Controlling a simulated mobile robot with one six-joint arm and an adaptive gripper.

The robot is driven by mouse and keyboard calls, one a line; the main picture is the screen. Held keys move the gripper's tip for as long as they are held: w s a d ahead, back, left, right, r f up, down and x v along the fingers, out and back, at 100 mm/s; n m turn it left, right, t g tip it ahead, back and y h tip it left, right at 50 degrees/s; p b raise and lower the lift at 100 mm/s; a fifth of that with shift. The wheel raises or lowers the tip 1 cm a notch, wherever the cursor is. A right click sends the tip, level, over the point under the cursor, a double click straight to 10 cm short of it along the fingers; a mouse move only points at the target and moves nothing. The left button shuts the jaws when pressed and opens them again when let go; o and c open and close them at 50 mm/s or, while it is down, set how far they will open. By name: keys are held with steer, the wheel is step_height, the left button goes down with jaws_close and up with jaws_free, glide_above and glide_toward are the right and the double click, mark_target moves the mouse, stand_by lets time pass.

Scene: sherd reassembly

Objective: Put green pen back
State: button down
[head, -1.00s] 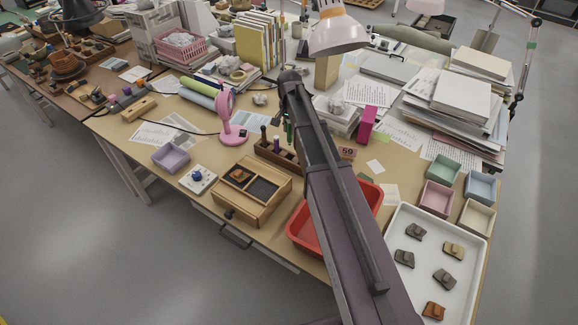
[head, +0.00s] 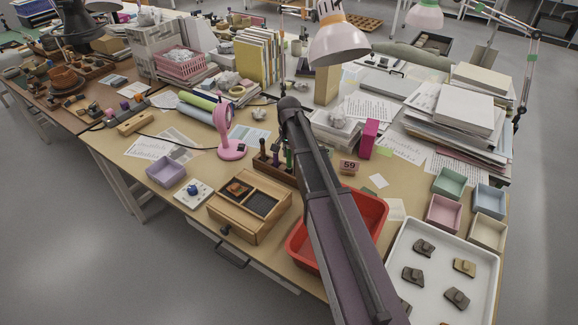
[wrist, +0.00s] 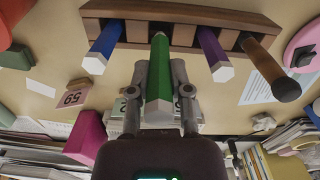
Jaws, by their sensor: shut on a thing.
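The green pen (wrist: 160,72) is between the two fingers of my gripper (wrist: 159,88), which is shut on it. In the wrist view its far end meets the wooden rack (wrist: 225,20), between the blue pen and the purple pen; I cannot tell how deep it sits in a slot. The blue pen (wrist: 104,45), the purple pen (wrist: 213,52) and a brown pen (wrist: 270,68) stand in the rack. In the head view the green pen (head: 288,156) shows upright at the rack (head: 266,168), beside my arm, which hides most of the gripper and the rack's right part.
A pink magnifier-like stand (head: 232,140) is left of the rack. A wooden box (head: 248,207) stands in front, a red tray (head: 372,215) to the right. A number 59 card (head: 348,167) and a magenta block (head: 369,139) are behind the tray.

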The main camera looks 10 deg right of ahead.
mark_target(289, 165)
steer(key=shift+f, duration=0.1)
stand_by(0.3)
steer(key=shift+f+b, duration=1.9)
steer(key=shift+f+b, duration=0.5)
steer(key=shift+f, duration=0.05)
steer(key=c, duration=0.6)
jaws_free()
steer(key=shift+r, duration=0.1)
steer(key=shift+o, duration=0.2)
steer(key=shift+r, duration=0.15)
step_height(289, 165, up, 13)
steer(key=p, duration=1.3)
